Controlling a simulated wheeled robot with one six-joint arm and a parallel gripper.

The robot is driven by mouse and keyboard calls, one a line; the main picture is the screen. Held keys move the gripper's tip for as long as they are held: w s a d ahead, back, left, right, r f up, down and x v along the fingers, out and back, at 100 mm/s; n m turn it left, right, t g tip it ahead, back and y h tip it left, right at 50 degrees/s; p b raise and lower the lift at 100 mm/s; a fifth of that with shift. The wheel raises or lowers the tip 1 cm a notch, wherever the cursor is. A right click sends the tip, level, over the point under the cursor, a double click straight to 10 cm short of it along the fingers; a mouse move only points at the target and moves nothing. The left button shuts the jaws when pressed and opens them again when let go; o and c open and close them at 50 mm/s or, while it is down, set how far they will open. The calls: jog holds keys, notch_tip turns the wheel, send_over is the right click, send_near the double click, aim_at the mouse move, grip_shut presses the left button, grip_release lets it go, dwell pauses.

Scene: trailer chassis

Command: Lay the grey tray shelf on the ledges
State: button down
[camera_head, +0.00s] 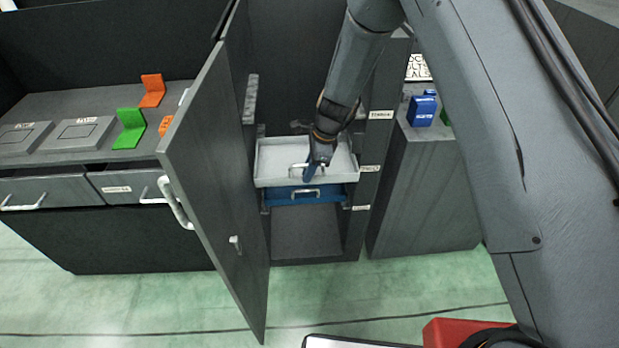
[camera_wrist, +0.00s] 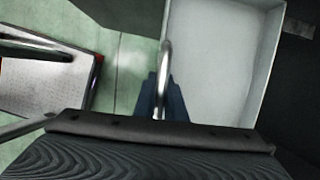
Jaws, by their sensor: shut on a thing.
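The light grey tray shelf (camera_head: 276,177) is inside the open cabinet, just above a blue tray shelf (camera_head: 285,195). My gripper (camera_head: 309,172) is at its front and is shut on its handle. In the wrist view the metal handle (camera_wrist: 165,60) runs down between my gripper's fingers (camera_wrist: 163,100), and the tray's pale inside (camera_wrist: 215,60) fills the right. Small ledges show on the cabinet's side walls, one of them at the upper left (camera_head: 251,98). Whether the grey tray rests on ledges or hangs from my gripper, I cannot tell.
The cabinet door (camera_head: 215,170) stands open to the left with a curved handle. A labelled post (camera_head: 372,165) bounds the cabinet's right side. A counter (camera_head: 60,105) with orange and green brackets is at left. A grey block (camera_head: 425,190) with a blue item stands at right.

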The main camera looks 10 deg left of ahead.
aim_at(303, 158)
jog(key=shift+w+a+f+b, duration=0.15)
jog(key=shift+w+b, duration=0.25)
jog(key=shift+w, duration=0.6)
jog(key=shift+w+a+b, duration=0.3)
jog(key=shift+w+b, duration=0.1)
jog(key=shift+w, duration=0.55)
jog(key=shift+w+a+f+b, duration=0.15)
jog(key=shift+w+b, duration=0.25)
jog(key=shift+w, duration=0.6)
jog(key=shift+w+a+b, duration=0.2)
jog(key=shift+w+b, duration=0.45)
jog(key=shift+w, duration=0.25)
jog(key=shift+w+a+b, duration=0.25)
jog(key=shift+w+b, duration=0.35)
jog(key=shift+w, duration=0.35)
jog(key=shift+w+a+b, duration=0.2)
jog(key=shift+w+b, duration=0.45)
jog(key=shift+w, duration=0.25)
jog(key=shift+s+f, duration=0.15)
jog(key=shift+f, duration=0.4)
jog(key=c, duration=1.7)
grip_release()
jog(key=shift+c, duration=0.2)
jog(key=shift+o, duration=0.5)
jog(key=shift+f, duration=0.1)
jog(key=o, duration=0.4)
